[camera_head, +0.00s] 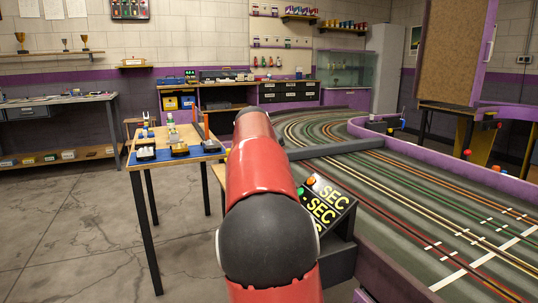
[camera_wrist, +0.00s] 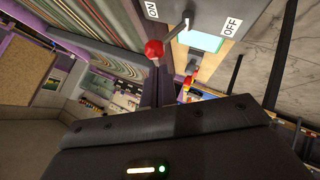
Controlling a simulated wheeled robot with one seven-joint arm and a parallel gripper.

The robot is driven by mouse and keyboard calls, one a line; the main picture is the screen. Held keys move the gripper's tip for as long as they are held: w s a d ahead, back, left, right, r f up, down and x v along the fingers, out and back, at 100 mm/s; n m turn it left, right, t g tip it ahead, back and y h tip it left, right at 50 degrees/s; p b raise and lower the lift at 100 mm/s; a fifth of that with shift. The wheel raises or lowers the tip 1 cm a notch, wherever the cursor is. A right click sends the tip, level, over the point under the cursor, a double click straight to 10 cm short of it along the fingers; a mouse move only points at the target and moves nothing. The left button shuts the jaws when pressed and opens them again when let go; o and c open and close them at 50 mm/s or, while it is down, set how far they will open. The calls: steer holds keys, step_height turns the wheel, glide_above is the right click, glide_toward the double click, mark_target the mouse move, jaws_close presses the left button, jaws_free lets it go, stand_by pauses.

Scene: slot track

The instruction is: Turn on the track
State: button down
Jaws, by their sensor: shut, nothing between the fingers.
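In the wrist view a switch lever with a red ball knob (camera_wrist: 154,49) sticks out from a grey panel (camera_wrist: 205,10). The panel carries an ON label (camera_wrist: 152,9) on the left and an OFF label (camera_wrist: 232,27) on the right. The knob appears on the ON side of the lever's base; its exact tilt is hard to tell. My gripper (camera_wrist: 170,122) is the dark body filling the bottom, shut and empty, apart from the knob in the picture. In the head view the slot track (camera_head: 400,200) runs along the right; my red arm hides the switch and gripper there.
A box with yellow SEC displays (camera_head: 325,205) stands at the track's near edge. A grey beam (camera_head: 335,148) crosses the track. A wooden table (camera_head: 175,143) with small items stands left of my arm. Concrete floor (camera_head: 70,230) is free at the left.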

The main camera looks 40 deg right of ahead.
steer(key=shift+a, duration=0.3)
steer(key=shift+r+p, duration=0.8)
steer(key=shift+r, duration=0.05)
